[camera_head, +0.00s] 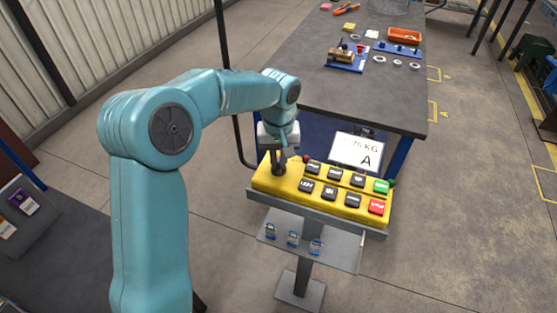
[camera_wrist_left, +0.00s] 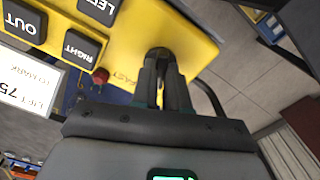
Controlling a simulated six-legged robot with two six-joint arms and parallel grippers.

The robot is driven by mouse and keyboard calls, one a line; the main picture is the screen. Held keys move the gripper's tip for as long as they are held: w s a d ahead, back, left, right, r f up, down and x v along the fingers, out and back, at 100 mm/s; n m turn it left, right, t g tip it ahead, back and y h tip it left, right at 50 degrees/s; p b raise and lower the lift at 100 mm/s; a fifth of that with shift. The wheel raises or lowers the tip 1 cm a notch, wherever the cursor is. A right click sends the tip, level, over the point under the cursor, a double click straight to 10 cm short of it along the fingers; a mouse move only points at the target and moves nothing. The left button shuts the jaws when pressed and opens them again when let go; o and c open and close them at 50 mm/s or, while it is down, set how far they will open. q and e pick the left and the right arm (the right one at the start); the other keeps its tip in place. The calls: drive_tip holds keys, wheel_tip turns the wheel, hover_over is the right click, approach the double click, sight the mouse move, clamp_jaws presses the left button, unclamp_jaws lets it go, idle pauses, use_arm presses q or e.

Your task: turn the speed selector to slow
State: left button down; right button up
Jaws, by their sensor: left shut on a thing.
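The speed selector (camera_wrist_left: 159,53) is a dark knob at the left end of the yellow control box (camera_head: 263,181). In the left wrist view the word FAST shows on the yellow face beside it. My left gripper (camera_head: 279,168) comes down on the knob from above. In the left wrist view its two dark fingers (camera_wrist_left: 161,72) are shut on the knob, which they partly hide. The selector's pointer direction and any SLOW marking cannot be made out. My right gripper is not in view.
Black push buttons (camera_head: 330,191), a green button (camera_head: 381,186) and a red button (camera_head: 376,207) sit right of the knob. A white sign (camera_head: 357,151) stands behind the box. A shelf (camera_head: 340,250) with several padlocks hangs below. A workbench (camera_head: 350,95) lies beyond.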

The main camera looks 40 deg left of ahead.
sight(279, 163)
use_arm(q)
drive_tip(key=shift+n, duration=0.6)
drive_tip(key=c, duration=1.1)
unclamp_jaws()
drive_tip(key=shift+c, duration=0.2)
drive_tip(key=shift+r, duration=0.1)
wheel_tip(279, 163, up, 16)
drive_tip(key=shift+p, duration=0.45)
drive_tip(key=shift+s, duration=0.1)
